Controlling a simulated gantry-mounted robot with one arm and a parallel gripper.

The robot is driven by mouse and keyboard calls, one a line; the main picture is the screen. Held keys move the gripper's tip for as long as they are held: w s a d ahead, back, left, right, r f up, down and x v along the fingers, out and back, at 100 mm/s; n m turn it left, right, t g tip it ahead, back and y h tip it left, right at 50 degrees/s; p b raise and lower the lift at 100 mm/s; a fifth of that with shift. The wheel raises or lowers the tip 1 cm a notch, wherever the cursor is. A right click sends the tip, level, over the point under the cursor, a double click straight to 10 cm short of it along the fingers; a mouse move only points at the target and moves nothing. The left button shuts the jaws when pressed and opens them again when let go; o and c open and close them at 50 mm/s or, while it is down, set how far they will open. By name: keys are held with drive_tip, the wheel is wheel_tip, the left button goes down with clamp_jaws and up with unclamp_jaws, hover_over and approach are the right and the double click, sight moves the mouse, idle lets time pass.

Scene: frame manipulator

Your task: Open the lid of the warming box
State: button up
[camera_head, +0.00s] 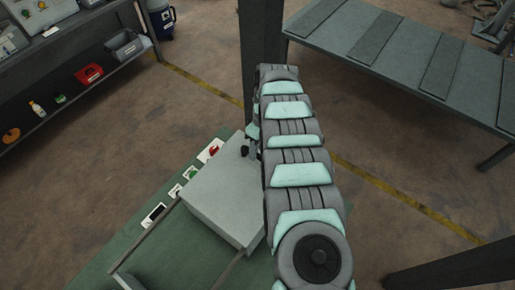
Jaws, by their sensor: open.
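The warming box (217,197) is a plain light grey box on a green work surface. Its flat top faces up and looks shut; no gap shows along the edges in view. My arm hides its right side. My gripper (247,146) is at the box's far right edge, mostly hidden behind my arm. A small dark part of it shows close to that edge. Its jaws are open; I cannot tell whether they touch the box.
The green work surface (117,257) carries small picture cards (190,173) along its far left edge. A dark post (262,45) stands just beyond my arm. A shelf (75,62) with several items is at the upper left, and a grey slatted table (400,58) at the upper right.

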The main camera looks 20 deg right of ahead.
drive_tip(key=shift+a+f, duration=0.1)
drive_tip(key=shift+f, duration=0.5)
clamp_jaws()
idle(1.1)
